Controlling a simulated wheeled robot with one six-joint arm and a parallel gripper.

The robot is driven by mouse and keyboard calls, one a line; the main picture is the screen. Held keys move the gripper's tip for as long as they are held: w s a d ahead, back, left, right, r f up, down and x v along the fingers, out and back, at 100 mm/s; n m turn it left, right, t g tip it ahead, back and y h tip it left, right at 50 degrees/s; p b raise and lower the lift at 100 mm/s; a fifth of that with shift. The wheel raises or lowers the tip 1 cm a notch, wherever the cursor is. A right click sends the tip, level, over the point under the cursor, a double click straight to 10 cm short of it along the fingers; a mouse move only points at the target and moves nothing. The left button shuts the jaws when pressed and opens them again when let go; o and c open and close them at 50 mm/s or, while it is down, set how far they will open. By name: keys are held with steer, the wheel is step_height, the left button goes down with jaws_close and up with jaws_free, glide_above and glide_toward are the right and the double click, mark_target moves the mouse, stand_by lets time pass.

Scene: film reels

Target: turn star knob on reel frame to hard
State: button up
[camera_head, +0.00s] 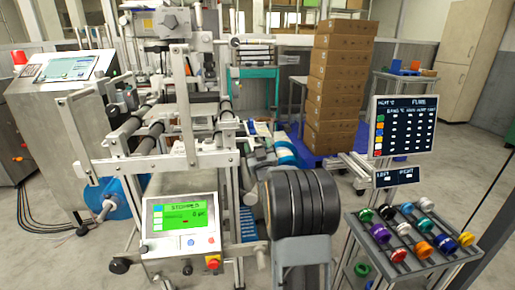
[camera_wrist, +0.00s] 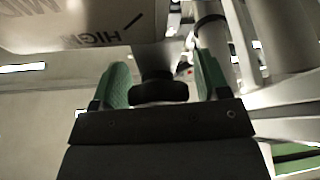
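In the wrist view a dark round knob (camera_wrist: 160,92) on a grey stem sits between the two green fingers of my gripper (camera_wrist: 163,82). One finger stands on each side of it, very close. I cannot tell whether both touch it. Above is a pale plate (camera_wrist: 75,22) with upside-down lettering, partly "MI" and "HIGH"; no word "hard" is readable. In the head view the reel frame (camera_head: 187,105) is a pale metal structure with rollers. The lettered plate and my gripper cannot be made out clearly there.
A panel with a green screen (camera_head: 186,215) stands at the front of the frame. Large black reels (camera_head: 302,203) stand right of it. A rack of small coloured spools (camera_head: 412,240) is at the right. Stacked cartons (camera_head: 338,85) stand behind. A pale bar (camera_wrist: 290,95) runs close right of my gripper.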

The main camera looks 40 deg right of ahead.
steer(key=c, duration=0.8)
steer(key=shift+f+m+h+b, duration=0.3)
steer(key=shift+m+h+b, duration=0.3)
steer(key=shift+m+b, duration=0.5)
steer(key=m+g+h+b, duration=0.1)
steer(key=m+b, duration=0.1)
steer(key=m, duration=0.1)
steer(key=shift+s+d+r+h, duration=0.1)
steer(key=shift+h, duration=0.2)
steer(key=shift+r+m+g+h, duration=0.15)
steer(key=shift+m+g+h, duration=0.25)
steer(key=shift+m, duration=0.5)
steer(key=o, duration=0.9)
steer(key=p+v, duration=0.2)
steer(key=v, duration=1.1)
steer(key=shift+s, duration=0.35)
